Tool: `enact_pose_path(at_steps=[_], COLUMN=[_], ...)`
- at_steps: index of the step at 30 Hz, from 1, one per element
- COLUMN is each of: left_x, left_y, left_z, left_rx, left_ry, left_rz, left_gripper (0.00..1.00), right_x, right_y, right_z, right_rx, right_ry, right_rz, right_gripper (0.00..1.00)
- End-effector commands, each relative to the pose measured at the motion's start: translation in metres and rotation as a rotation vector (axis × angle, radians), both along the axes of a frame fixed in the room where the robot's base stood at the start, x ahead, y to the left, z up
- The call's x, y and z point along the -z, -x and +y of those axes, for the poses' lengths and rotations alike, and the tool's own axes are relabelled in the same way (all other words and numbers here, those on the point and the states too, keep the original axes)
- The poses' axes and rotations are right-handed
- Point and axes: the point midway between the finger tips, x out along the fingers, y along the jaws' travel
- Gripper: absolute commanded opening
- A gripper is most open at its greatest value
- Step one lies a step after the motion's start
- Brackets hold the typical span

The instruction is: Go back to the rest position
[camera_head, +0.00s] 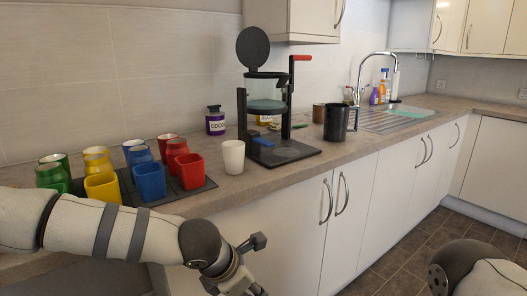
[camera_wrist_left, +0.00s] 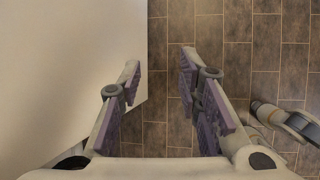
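My left arm comes in from the left in the head view, in front of the counter. Its gripper (camera_head: 254,268) hangs low before the white cabinet doors, partly cut off by the bottom edge. In the left wrist view my left gripper (camera_wrist_left: 158,85) has its two fingers apart, with nothing between them but the floor behind. Part of my right arm (camera_head: 478,272) shows at the lower right of the head view. My right gripper is not visible in the head view. A piece of an arm (camera_wrist_left: 288,122) shows at the right of the left wrist view.
The counter (camera_head: 240,189) carries colored cups on a dark tray (camera_head: 199,190), a white cup (camera_head: 233,157), a black press machine (camera_head: 283,152) and a dark mug (camera_head: 336,122). White cabinets (camera_head: 292,218) stand close to my left gripper. The brown tiled floor (camera_head: 400,264) is clear.

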Motion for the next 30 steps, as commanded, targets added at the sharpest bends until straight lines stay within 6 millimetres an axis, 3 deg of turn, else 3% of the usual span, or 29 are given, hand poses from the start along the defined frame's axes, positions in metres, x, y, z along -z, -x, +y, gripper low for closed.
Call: enact_pose_path(at_steps=[1,3,5,9,12,15,18,22,30], left_x=[0.033,0.078,0.112,0.169,0.188,0.188,0.179,0.169,0.168], left_y=[0.027,0.068,0.107,0.209,0.285,0.352,0.399,0.428,0.432], left_z=[0.003,0.014,0.027,0.068,0.106,0.143,0.172,0.190,0.192], left_rx=[0.135,0.358,0.563,1.072,1.438,1.752,1.970,2.104,2.123], left_ry=[-0.104,-0.247,-0.352,-0.514,-0.545,-0.513,-0.453,-0.395,-0.384], left_rz=[-0.011,-0.029,-0.036,-0.029,-0.007,0.019,0.039,0.052,0.051], left_gripper=[0.32,0.32,0.32,0.32,0.32,0.32,0.32,0.32,0.32], right_x=[-0.001,-0.003,-0.004,-0.006,-0.008,-0.009,-0.010,-0.010,-0.010], right_y=[-0.002,-0.003,-0.004,-0.006,-0.008,-0.009,-0.010,-0.010,-0.010], right_z=[0.000,0.000,0.000,0.000,0.000,0.000,0.000,0.000,0.000], right_rx=[0.000,0.000,0.000,0.000,0.000,0.000,0.000,0.000,0.000], right_ry=[0.000,0.000,0.000,0.000,0.000,-0.001,-0.001,0.000,-0.001], right_rz=[-0.006,-0.010,-0.013,-0.021,-0.028,-0.032,-0.036,-0.037,-0.036], right_gripper=[0.40,0.40,0.40,0.40,0.40,0.40,0.40,0.40,0.40])
